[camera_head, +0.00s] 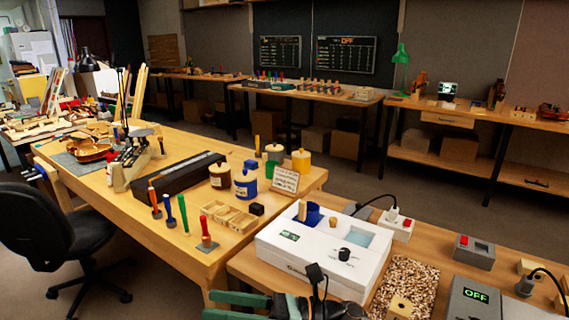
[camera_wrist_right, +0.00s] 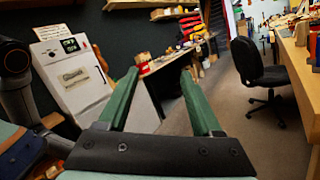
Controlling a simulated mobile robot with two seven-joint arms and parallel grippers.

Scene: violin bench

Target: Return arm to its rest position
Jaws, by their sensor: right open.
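My right gripper (camera_head: 212,306) shows at the bottom edge of the head view, its green fingers pointing left. It is low, in front of the bench's near edge, and partly cut off by the frame. In the right wrist view my right gripper (camera_wrist_right: 160,75) has its two green fingers spread wide with nothing between them. Past the fingertips lie open floor and a distant bench. My left gripper is not in view.
A wooden bench (camera_head: 110,205) with tools and jars lies to the left. A black chair (camera_head: 50,230) stands beside it. The wrist view shows clear floor (camera_wrist_right: 225,110).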

